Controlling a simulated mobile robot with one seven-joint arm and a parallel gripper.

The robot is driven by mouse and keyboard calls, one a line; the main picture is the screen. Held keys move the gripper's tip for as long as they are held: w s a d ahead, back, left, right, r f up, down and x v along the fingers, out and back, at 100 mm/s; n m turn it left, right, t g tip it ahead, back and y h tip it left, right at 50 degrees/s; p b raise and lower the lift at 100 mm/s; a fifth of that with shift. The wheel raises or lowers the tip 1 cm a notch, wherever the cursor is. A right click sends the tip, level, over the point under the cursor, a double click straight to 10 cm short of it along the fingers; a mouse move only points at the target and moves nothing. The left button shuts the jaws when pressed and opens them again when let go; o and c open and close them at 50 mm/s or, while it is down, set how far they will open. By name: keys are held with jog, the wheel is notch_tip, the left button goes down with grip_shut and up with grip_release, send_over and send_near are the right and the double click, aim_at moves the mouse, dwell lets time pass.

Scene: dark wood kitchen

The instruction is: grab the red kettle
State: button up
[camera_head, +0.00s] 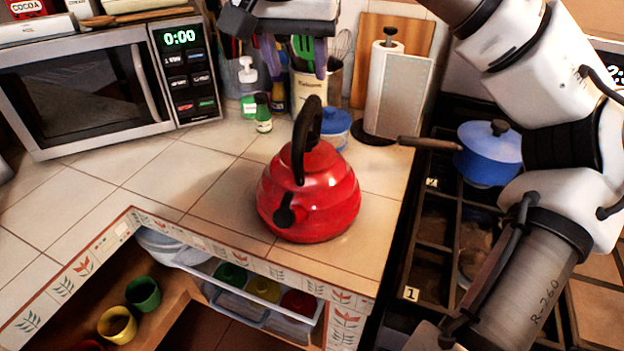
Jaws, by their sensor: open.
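The red kettle (309,195) stands upright on the tiled counter (110,185), near its front right corner. Its black handle (306,135) arches over the lid, and its black-tipped spout points toward the camera. My gripper (286,22) shows at the top edge, above and behind the kettle in the picture. It is open, apart from the kettle, and partly cut off by the frame. My arm comes up the right side and leaves the top of the view.
A microwave (90,90) stands at the left. Behind the kettle are bottles, a utensil pot, a blue-lidded jar (336,128) and a paper towel roll (390,90). A blue pot (488,155) sits on the stove at right.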

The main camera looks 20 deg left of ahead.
aim_at(307, 107)
jog(key=x, duration=0.7)
jog(key=shift+w+f, duration=0.2)
jog(key=shift+f, duration=0.1)
jog(key=shift+p+x, duration=0.7)
jog(key=shift+x, duration=1.85)
jog(key=shift+w, duration=0.1)
grip_shut()
jog(key=shift+r, duration=0.15)
